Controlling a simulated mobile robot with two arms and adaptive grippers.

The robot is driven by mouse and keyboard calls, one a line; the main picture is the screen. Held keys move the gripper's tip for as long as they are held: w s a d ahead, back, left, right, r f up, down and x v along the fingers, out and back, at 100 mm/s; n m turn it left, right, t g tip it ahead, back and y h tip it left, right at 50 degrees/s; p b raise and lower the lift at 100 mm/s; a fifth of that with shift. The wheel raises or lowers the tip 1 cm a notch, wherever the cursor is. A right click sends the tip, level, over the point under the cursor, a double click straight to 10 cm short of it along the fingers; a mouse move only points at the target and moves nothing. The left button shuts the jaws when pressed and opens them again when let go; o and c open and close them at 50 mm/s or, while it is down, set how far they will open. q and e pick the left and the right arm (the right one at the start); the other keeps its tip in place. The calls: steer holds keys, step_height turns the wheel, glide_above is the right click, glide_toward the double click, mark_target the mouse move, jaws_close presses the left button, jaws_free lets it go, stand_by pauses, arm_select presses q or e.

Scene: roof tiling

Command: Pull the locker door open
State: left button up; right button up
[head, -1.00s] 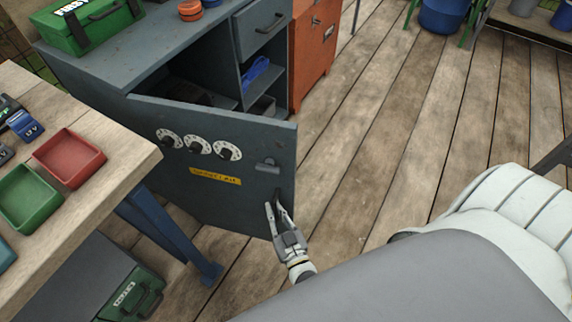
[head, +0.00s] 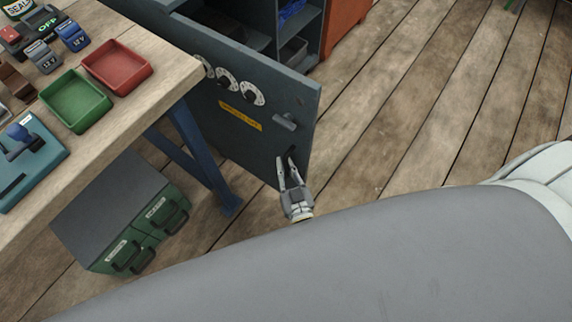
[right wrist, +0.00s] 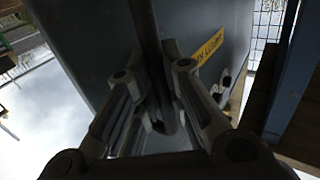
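The grey-blue locker door (head: 222,125) stands swung open in the head view, with round dials, a yellow label (head: 240,118) and a small latch (head: 285,122) on its face. My right gripper (head: 287,160) is at the door's free edge, below the latch. In the right wrist view, its two fingers (right wrist: 162,105) lie on both sides of a dark bar, the door handle (right wrist: 152,35), and appear closed on it. The contact at the fingertips is partly hidden. My left gripper is not in view.
A wooden workbench (head: 150,75) with red (head: 117,67) and green (head: 75,101) trays stands at the left. A green-fronted box (head: 140,235) is on the floor under it. The locker body (head: 262,20) shows shelves behind the door. The plank floor (head: 420,110) at right is clear.

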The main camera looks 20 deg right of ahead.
steer(key=o, duration=0.5)
steer(key=shift+s+d, duration=0.1)
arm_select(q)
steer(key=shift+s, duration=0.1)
arm_select(e)
steer(key=shift+s, duration=0.1)
steer(key=s, duration=1.1)
steer(key=shift+s+a, duration=0.4)
steer(key=shift+a, duration=0.05)
steer(key=shift+f, duration=0.1)
